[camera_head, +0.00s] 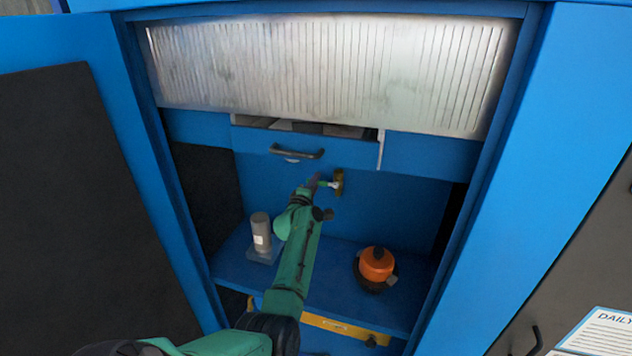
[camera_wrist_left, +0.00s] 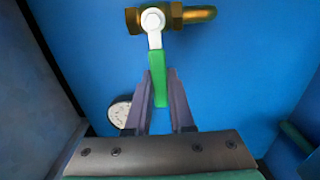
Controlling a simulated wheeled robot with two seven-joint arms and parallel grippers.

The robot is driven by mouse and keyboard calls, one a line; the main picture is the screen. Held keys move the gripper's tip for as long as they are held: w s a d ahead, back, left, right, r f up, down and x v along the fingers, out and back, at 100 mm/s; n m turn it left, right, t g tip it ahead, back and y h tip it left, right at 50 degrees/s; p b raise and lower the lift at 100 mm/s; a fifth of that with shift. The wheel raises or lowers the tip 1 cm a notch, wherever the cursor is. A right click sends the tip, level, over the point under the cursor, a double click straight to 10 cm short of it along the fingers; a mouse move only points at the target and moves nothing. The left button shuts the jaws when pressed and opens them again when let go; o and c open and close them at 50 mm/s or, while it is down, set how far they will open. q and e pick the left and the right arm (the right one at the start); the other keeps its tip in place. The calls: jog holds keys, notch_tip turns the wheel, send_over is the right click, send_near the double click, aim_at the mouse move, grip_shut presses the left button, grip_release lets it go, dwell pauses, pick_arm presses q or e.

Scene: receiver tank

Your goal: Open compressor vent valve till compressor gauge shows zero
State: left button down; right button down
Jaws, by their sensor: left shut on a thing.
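The brass vent valve (camera_head: 339,182) is on the blue back wall of the cabinet. In the left wrist view the brass body (camera_wrist_left: 180,14) is at the top, with a white hub and a green lever handle (camera_wrist_left: 158,72) extending toward me. My left gripper (camera_head: 317,183) reaches in from the lower left; in the wrist view its fingers (camera_wrist_left: 159,92) are around the green handle, shut on it. A round white gauge (camera_wrist_left: 119,111) shows partly behind the left finger; its reading is too small to tell. My right gripper is not in view.
A drawer with a dark handle (camera_head: 297,153) is above the valve, slightly open. A grey cylinder (camera_head: 261,231) and an orange pot-like object (camera_head: 376,264) stand on the blue shelf (camera_head: 335,252) below. Blue cabinet sides flank my arm. A paper sign (camera_head: 600,332) is at lower right.

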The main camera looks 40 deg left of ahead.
pick_arm(q)
jog(key=shift+f, duration=0.25)
jog(key=c, duration=0.8)
grip_release()
jog(key=shift+r, duration=0.1)
jog(key=v, duration=1.4)
jog(key=shift+s+d+p, duration=0.15)
jog(key=shift+s+p, duration=0.15)
